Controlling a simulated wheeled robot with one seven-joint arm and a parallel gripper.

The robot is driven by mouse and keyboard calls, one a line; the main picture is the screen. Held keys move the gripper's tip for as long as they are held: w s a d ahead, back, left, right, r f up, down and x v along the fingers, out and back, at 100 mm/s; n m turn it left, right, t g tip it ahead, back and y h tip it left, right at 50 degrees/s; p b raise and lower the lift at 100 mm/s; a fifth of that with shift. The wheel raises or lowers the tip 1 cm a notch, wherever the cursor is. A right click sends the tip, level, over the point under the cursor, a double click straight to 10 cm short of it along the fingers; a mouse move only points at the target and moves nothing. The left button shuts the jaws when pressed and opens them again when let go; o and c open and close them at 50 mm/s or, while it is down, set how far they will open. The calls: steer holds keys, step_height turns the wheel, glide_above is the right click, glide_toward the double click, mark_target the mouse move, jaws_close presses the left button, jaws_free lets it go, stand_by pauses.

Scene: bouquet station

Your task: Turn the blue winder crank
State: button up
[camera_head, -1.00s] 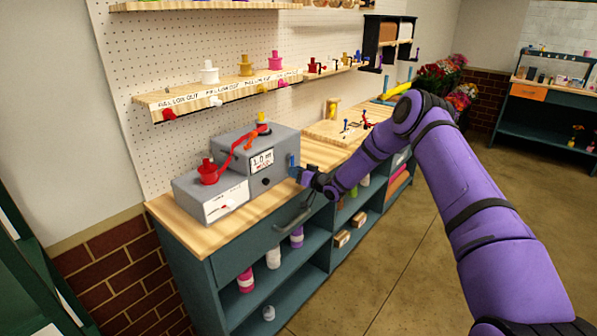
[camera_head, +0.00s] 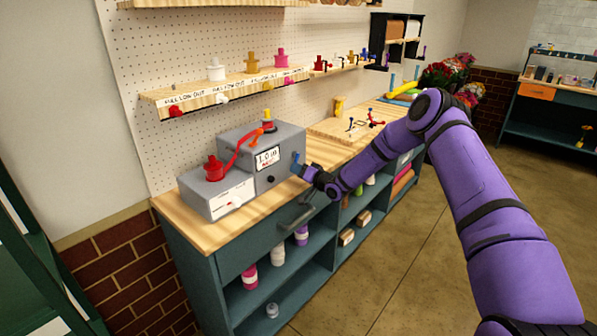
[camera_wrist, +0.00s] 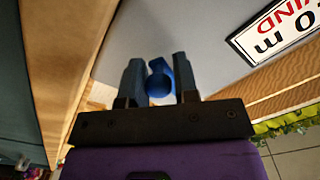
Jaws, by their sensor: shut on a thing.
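The blue crank (camera_head: 296,161) stands out from the right side of the larger grey winder box (camera_head: 285,145) on the wooden counter. My gripper (camera_head: 300,170) is at the crank, and in the head view the fingers are too small to see clearly. In the wrist view the blue crank (camera_wrist: 159,80) has its rounded knob between the two dark fingers of my gripper (camera_wrist: 160,82), which are shut on it. The box's label (camera_wrist: 280,32) shows upside down at the upper right. The crank's joint with the box is partly hidden.
A smaller grey box (camera_head: 215,195) with a red spool (camera_head: 213,170) stands left of the winder, and a red strip runs between them. The counter (camera_head: 205,237) edge and a drawer handle (camera_head: 297,218) lie just below my gripper. A shelf with spools hangs above.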

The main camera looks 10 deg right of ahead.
steer(key=shift+w+d+r, duration=0.15)
steer(key=shift+d, duration=0.05)
steer(key=o, duration=0.8)
steer(key=shift+o, duration=0.3)
steer(key=v, duration=1)
steer(key=shift+s+d, duration=0.15)
steer(key=shift+s, duration=0.25)
